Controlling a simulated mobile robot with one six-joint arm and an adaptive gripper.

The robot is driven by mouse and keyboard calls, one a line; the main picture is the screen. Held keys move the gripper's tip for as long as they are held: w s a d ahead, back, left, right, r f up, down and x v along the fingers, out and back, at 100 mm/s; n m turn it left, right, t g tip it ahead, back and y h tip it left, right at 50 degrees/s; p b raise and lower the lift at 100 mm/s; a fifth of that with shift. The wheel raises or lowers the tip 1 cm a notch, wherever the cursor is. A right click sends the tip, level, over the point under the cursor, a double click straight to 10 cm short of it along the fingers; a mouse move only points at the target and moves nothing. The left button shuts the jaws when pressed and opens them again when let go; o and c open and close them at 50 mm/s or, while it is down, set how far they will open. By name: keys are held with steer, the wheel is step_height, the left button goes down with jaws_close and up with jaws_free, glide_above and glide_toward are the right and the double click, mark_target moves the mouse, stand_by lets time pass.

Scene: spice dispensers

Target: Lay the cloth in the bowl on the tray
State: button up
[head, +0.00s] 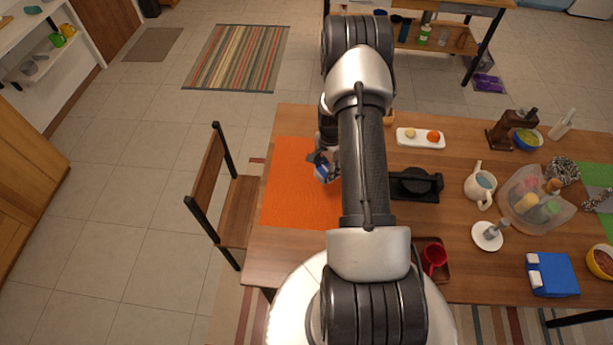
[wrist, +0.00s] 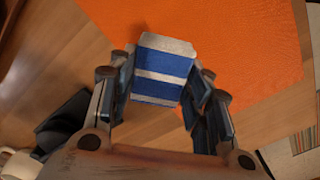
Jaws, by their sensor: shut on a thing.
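My gripper (wrist: 160,88) is shut on a blue-and-white striped piece (wrist: 162,65) that looks like the folded cloth. In the head view the piece (head: 322,173) shows beside my arm, over the orange mat; its height above it is hard to tell. A small brown tray (head: 446,272) with a red cup (head: 434,258) lies at the near edge, partly behind my arm. A large clear bowl (head: 512,206) with several items stands at the right. A yellow bowl (head: 597,268) is at the right edge and a blue bowl (head: 518,145) at the back right.
The orange mat (head: 290,205) covers the table's left end, by a wooden chair (head: 238,205). A black stand (head: 424,188), a white teapot (head: 480,187), a saucer (head: 487,237) and a blue block (head: 555,275) stand to the right. A white dish (head: 421,143) lies behind.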

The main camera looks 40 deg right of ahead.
steer(key=s+a+r+b, duration=0.1)
steer(key=s+a, duration=0.1)
steer(key=s, duration=1.3)
steer(key=s+a+b, duration=0.1)
steer(key=s+a, duration=0.1)
steer(key=s, duration=1.4)
steer(key=shift+a+r, duration=0.15)
steer(key=shift+r, duration=0.2)
steer(key=shift+f, duration=0.15)
steer(key=shift+f+b, duration=2)
steer(key=shift+f, duration=0.1)
steer(key=shift+f+b, duration=0.85)
steer(key=shift+f, duration=0.05)
steer(key=o, duration=1)
